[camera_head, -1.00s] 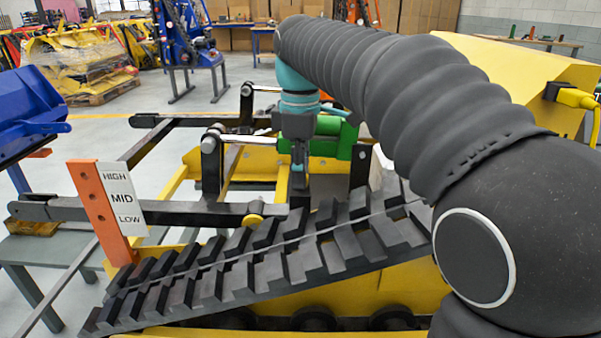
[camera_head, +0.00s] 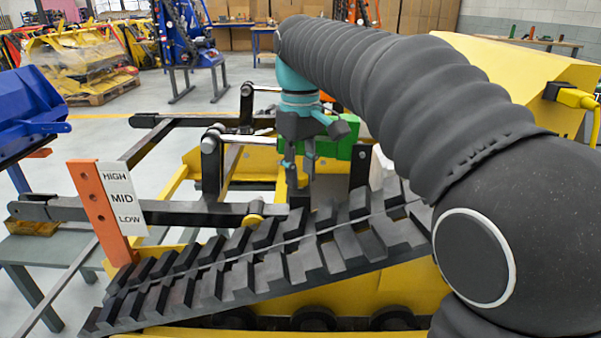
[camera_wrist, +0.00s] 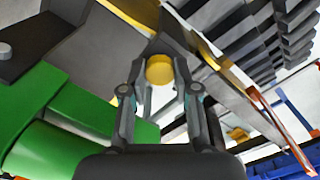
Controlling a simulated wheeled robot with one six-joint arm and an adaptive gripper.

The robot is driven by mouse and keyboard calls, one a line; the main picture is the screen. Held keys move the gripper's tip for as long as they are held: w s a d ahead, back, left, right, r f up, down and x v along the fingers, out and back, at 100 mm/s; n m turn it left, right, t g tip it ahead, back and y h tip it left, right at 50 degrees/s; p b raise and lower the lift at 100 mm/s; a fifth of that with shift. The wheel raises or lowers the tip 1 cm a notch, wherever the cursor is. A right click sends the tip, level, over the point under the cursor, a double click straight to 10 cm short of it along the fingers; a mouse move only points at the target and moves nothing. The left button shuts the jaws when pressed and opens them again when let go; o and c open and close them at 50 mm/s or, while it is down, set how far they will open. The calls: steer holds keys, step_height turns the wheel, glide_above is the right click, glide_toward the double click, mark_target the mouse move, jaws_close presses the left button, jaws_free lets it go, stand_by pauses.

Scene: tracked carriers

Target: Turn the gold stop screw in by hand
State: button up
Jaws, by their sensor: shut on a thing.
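The gold stop screw shows in the wrist view as a round gold head (camera_wrist: 160,69) between my two fingertips. My gripper (camera_wrist: 160,90) is shut on it, with one finger on either side. In the head view my gripper (camera_head: 299,184) points down behind the black rubber track (camera_head: 270,250); the screw between its fingers cannot be made out there. The screw's thread is hidden, so I cannot tell how deep it sits.
A green cylinder part (camera_head: 335,136) is close beside my gripper. A blue carrier part (camera_head: 25,115) stands at far left.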

steer(key=m, duration=0.5)
steer(key=shift+m, duration=0.4)
steer(key=m, duration=0.4)
steer(key=shift+m, duration=1.1)
steer(key=o, duration=1)
steer(key=shift+o, duration=0.2)
